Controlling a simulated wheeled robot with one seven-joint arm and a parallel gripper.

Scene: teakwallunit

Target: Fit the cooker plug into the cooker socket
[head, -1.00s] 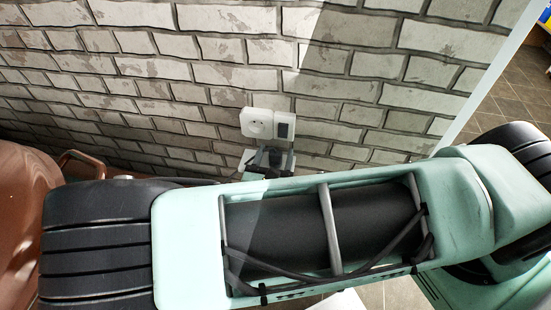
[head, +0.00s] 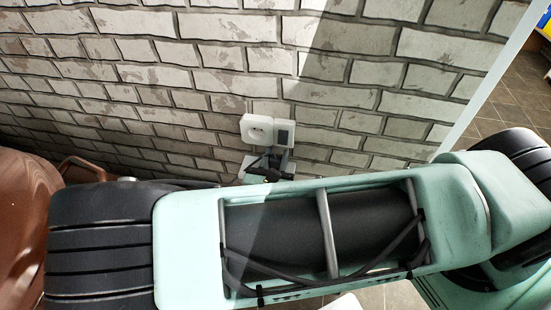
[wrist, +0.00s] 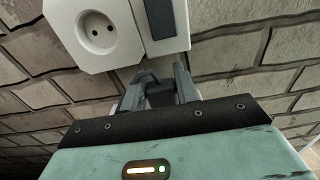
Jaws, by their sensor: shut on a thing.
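The white cooker socket (head: 257,130), a square plate with a round two-hole recess, is on the brick wall. In the wrist view the socket (wrist: 97,28) is at the upper left, its round recess uncovered and empty. My gripper (head: 268,164) is just below the socket in the head view, partly hidden by my arm. In the wrist view my gripper (wrist: 160,86) has its grey fingers around a dark piece, apparently the cooker plug (wrist: 160,94). The plug is below and to the right of the recess, apart from it. Its pins are not visible.
A white plate with a dark panel (head: 283,134) adjoins the socket's right side. A brown rounded object (head: 25,200) with a handle stands at the far left. The brick wall (head: 150,70) around the socket is otherwise clear. A white edge (head: 485,85) bounds it at right.

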